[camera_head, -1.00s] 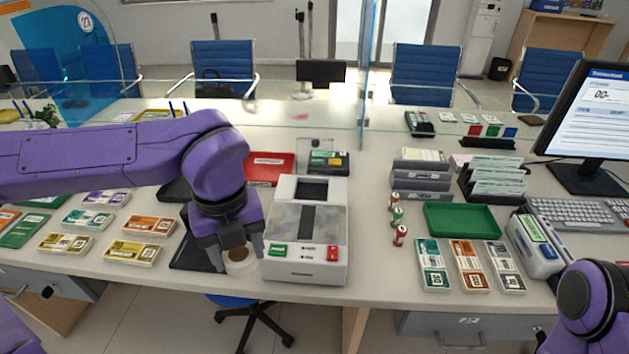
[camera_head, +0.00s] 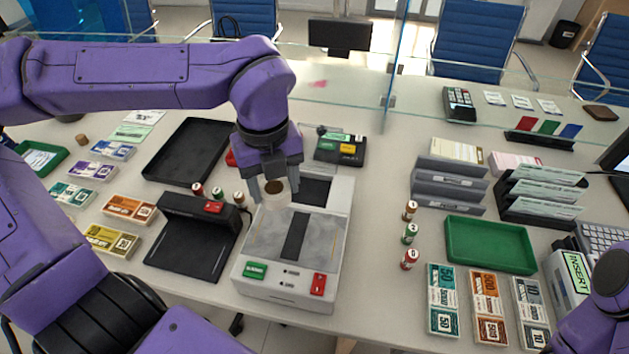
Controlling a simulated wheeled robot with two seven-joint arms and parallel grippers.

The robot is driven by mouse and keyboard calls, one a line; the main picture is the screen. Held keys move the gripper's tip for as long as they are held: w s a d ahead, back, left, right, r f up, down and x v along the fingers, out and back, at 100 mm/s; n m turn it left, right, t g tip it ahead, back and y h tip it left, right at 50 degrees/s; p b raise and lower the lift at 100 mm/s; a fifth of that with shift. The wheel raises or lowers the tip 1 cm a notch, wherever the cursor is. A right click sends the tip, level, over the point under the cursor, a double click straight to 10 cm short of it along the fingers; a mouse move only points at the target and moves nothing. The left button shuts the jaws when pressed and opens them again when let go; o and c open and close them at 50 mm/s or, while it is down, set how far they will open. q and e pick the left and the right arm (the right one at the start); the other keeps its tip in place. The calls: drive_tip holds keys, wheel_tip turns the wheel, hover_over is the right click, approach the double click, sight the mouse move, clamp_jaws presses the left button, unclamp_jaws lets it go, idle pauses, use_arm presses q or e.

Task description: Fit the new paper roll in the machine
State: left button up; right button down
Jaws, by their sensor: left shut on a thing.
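The white machine (camera_head: 290,300) stands on the counter in the middle of the head view. It has a green button, a red button and a dark opening (camera_head: 312,190) at its far part. My left gripper (camera_head: 275,190) is shut on the pale paper roll (camera_head: 275,197), whose dark core faces up. The roll is held over the machine's left side, just left of the dark opening. I cannot tell whether it touches the machine. My right arm shows at the lower right, but its fingers are not in view.
A black device (camera_head: 190,240) stands left of the machine, with a black tray (camera_head: 187,150) behind it. A small black terminal (camera_head: 340,148) sits just beyond the machine. Small coloured rolls and a green tray (camera_head: 490,245) are to the right. A glass screen crosses the back.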

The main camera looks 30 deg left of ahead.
use_arm(q)
drive_tip(key=w+f+p, duration=0.2)
drive_tip(key=w+f, duration=0.1)
drive_tip(key=w, duration=0.4)
hover_over(311, 193)
drive_tip(key=s, duration=0.1)
wheel_tip(311, 193, down, 5)
drive_tip(key=shift+a+f+p, duration=0.1)
drive_tip(key=shift+p, duration=0.25)
drive_tip(key=shift+w+f, duration=0.2)
drive_tip(key=shift+f, duration=0.05)
drive_tip(key=f, duration=0.3)
drive_tip(key=shift+w+f, duration=0.25)
drive_tip(key=shift+f, duration=0.05)
drive_tip(key=shift+f, duration=0.1)
drive_tip(key=shift+f, duration=0.15)
drive_tip(key=o, duration=0.8)
drive_tip(key=shift+c, duration=0.2)
